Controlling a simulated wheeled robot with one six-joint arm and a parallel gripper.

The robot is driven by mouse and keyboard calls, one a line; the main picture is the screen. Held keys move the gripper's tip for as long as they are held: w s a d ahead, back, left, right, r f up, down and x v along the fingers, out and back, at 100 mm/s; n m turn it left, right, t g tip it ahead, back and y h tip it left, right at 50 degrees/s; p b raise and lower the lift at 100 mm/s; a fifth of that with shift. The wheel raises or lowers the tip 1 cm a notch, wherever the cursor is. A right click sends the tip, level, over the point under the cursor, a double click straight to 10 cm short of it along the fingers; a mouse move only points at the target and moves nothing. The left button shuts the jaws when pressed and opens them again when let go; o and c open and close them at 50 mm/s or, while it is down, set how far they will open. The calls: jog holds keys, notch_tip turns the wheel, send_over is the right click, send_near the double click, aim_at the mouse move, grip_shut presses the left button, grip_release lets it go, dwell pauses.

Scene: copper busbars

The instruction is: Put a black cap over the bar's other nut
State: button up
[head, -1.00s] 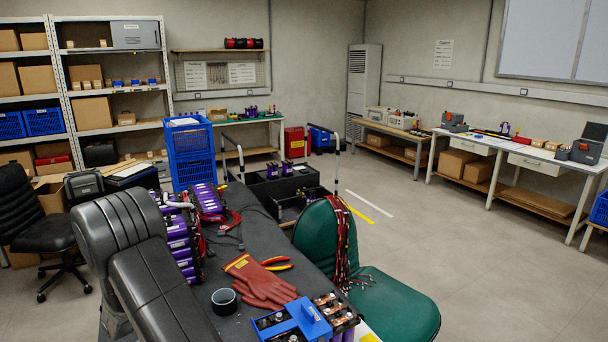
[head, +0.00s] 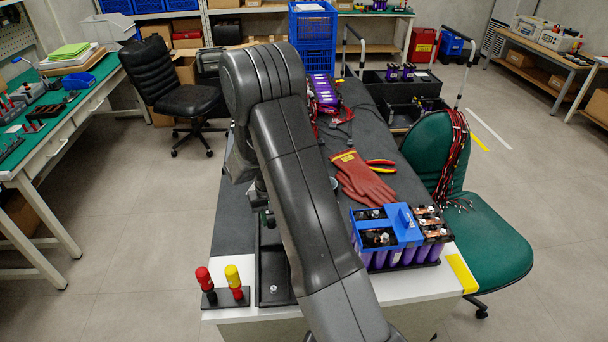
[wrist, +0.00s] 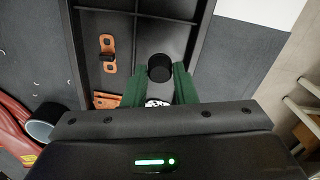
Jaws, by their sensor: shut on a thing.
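In the wrist view my gripper (wrist: 160,76) has its green fingers shut on a small black cap (wrist: 160,66), held above the black divided tray (wrist: 165,30). A copper busbar (wrist: 109,66) with a dark middle lies in the tray to the left, with another copper piece (wrist: 106,101) below it. A pale round item (wrist: 158,102) shows partly between the fingers; I cannot tell what it is. In the head view the battery module (head: 405,258) stands at the table's right front, with a blue cover (head: 400,222) and copper bars (head: 431,222) on top. My arm hides the gripper there.
A stand with red and yellow-handled tools (head: 224,296) is at the table's front left, beside the tray (head: 262,240). A green chair (head: 483,245) stands close on the right.

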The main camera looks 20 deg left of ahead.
jog(key=w+d+r+m+p, duration=0.1)
jog(key=d+r, duration=0.3)
jog(key=d, duration=0.4)
jog(key=w+d+r+m+p, duration=0.1)
jog(key=d+r, duration=0.2)
jog(key=d, duration=0.4)
jog(key=w+d+r+m+p, duration=0.1)
jog(key=d+r, duration=0.3)
jog(key=d, duration=0.4)
jog(key=shift+w+d+r+m+p, duration=0.35)
jog(key=shift+w+m, duration=0.2)
jog(key=shift+m, duration=0.05)
jog(key=m+p, duration=0.1)
jog(key=m, duration=0.1)
send_near(386, 235)
jog(key=shift+w+a+f, duration=0.1)
jog(key=shift+a, duration=0.05)
jog(key=shift+d+f, duration=0.2)
jog(key=shift+f, duration=0.05)
jog(key=shift+f+b, duration=1.3)
jog(key=shift+f, duration=0.35)
jog(key=shift+f, duration=0.1)
jog(key=shift+f+b, duration=1)
jog(key=o, duration=0.9)
